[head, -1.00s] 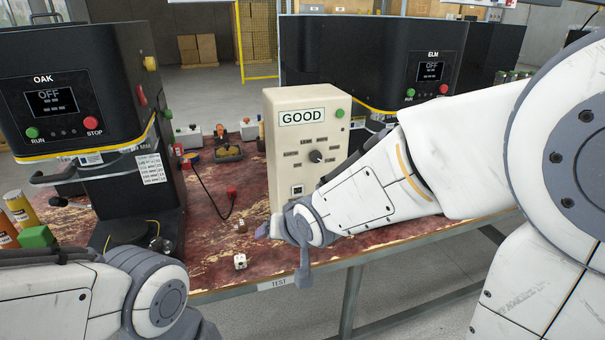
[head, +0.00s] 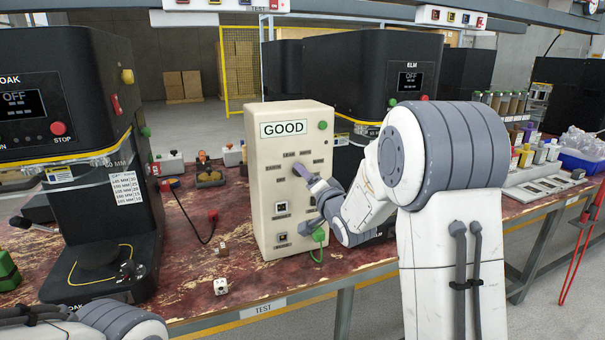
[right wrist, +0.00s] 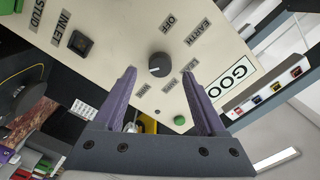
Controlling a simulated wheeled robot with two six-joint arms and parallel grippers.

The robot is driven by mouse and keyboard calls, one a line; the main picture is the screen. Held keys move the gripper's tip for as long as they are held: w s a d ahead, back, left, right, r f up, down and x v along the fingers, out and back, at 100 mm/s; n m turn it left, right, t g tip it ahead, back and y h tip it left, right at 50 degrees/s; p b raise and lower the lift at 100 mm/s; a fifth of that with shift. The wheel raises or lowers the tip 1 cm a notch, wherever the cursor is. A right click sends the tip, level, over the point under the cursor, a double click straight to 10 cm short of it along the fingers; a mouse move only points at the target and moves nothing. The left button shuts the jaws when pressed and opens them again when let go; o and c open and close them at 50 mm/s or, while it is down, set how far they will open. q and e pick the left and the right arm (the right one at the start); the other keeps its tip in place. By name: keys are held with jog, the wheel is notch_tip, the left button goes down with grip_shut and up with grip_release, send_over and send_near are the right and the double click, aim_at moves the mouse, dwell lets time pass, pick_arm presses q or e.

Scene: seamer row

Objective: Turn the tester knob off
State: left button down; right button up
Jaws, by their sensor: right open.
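The tester (head: 268,205) is a cream box on the bench with a GOOD sign and a green button. Its dark round knob (right wrist: 159,65) shows in the right wrist view, ringed by labels including OFF (right wrist: 168,22) and EARTH (right wrist: 200,33). I cannot tell surely which label the knob points at. My right gripper (right wrist: 159,74) is open, its purple fingers apart on either side of the knob, with no clear contact. In the head view the right gripper (head: 304,172) is at the tester's front and hides the knob. My left gripper is out of view.
A black OAK machine (head: 70,95) stands left of the tester, an ELM machine (head: 385,60) behind it to the right.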

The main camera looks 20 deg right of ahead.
jog(key=w, duration=0.3)
jog(key=shift+w+a, duration=0.1)
jog(key=shift+w, duration=0.2)
grip_shut()
